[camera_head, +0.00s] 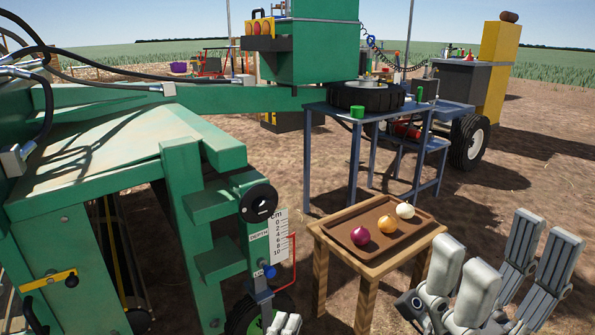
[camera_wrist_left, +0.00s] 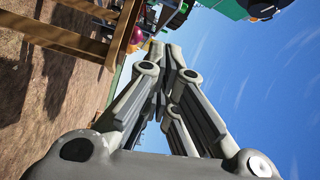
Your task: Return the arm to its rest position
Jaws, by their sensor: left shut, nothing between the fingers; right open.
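Only the grey fingertips of my left gripper (camera_head: 284,324) show at the bottom edge of the head view, in front of the green machine's wheel. In the left wrist view its fingers (camera_wrist_left: 168,65) come together, shut and empty. My right gripper (camera_head: 503,255) is at the lower right of the head view, its grey fingers spread open and empty, right of the small wooden table. No rest position is marked in view.
A wooden table (camera_head: 339,244) bears a brown tray (camera_head: 372,262) with purple (camera_head: 360,236), orange (camera_head: 388,224) and white (camera_head: 405,211) onions. The green machine (camera_head: 185,180) stands left, with a depth scale (camera_head: 278,236) and blue knob (camera_head: 269,271). A blue workbench (camera_head: 330,109) stands behind.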

